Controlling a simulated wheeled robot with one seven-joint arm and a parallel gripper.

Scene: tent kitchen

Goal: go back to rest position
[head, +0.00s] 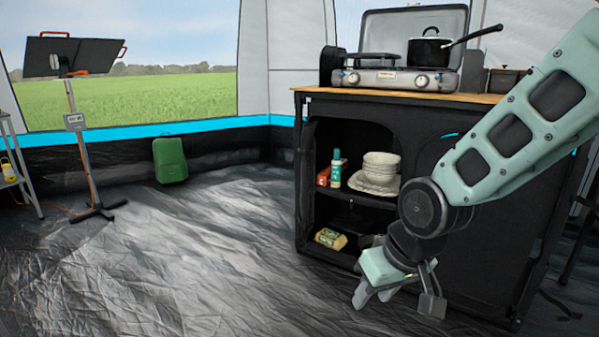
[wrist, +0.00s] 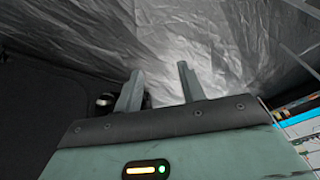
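My gripper (head: 373,294) hangs low at the end of my pale green arm, in front of the black kitchen cabinet (head: 452,251) in the head view. It points down toward the grey floor sheet. In the wrist view my gripper (wrist: 158,78) has its two fingers apart, with only floor showing between the tips. It is open and holds nothing.
A camping stove (head: 395,79) with a black pot (head: 430,49) stands on top. A heater stand (head: 81,145) is left; floor between is clear.

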